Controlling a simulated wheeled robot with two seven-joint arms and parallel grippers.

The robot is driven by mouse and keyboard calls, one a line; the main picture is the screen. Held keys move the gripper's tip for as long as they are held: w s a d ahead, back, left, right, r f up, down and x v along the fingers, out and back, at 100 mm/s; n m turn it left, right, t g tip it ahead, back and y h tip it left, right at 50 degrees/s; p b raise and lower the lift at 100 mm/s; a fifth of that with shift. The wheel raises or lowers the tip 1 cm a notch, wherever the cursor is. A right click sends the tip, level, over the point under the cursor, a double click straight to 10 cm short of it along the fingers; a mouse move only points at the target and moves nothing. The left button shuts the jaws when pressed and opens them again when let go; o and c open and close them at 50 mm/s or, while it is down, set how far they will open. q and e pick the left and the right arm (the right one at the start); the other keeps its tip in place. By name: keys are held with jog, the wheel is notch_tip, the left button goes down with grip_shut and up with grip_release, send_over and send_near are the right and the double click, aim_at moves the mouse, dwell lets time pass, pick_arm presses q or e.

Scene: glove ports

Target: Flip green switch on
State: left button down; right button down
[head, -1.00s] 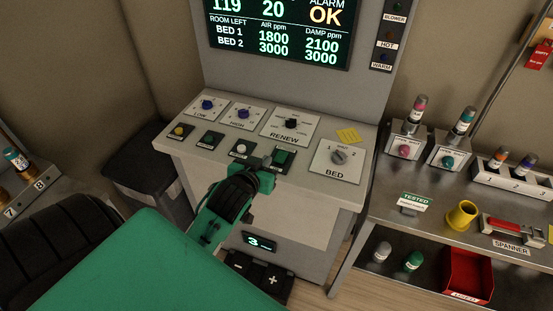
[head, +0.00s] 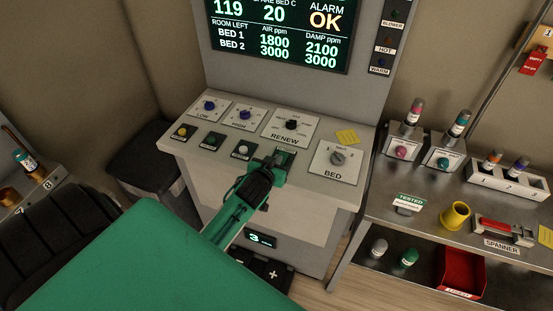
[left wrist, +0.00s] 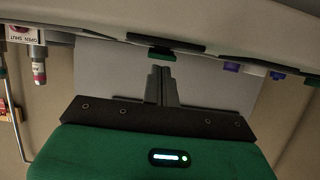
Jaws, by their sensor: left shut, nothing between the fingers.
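A green switch (head: 287,155) sits on the sloped console top, at the right end of the front row. My left gripper (head: 275,162) is shut and empty, at the front edge of that switch and partly covering it. In the left wrist view its closed fingers (left wrist: 160,84) point at a green piece (left wrist: 162,57) at the panel edge, which looks like the switch. I cannot tell whether the fingers touch it or which way it is set. A second dark green control (head: 212,141) is further left. My right gripper is not in view.
The console (head: 270,188) also carries a white button (head: 242,150), a yellow button (head: 182,131), a RENEW dial (head: 291,125) and a BED dial (head: 338,158). A steel bench (head: 420,224) with bottles and a spanner stands at right.

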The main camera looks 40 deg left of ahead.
pick_arm(q)
jog(key=shift+w+f, duration=0.1)
jog(key=shift+f, duration=0.05)
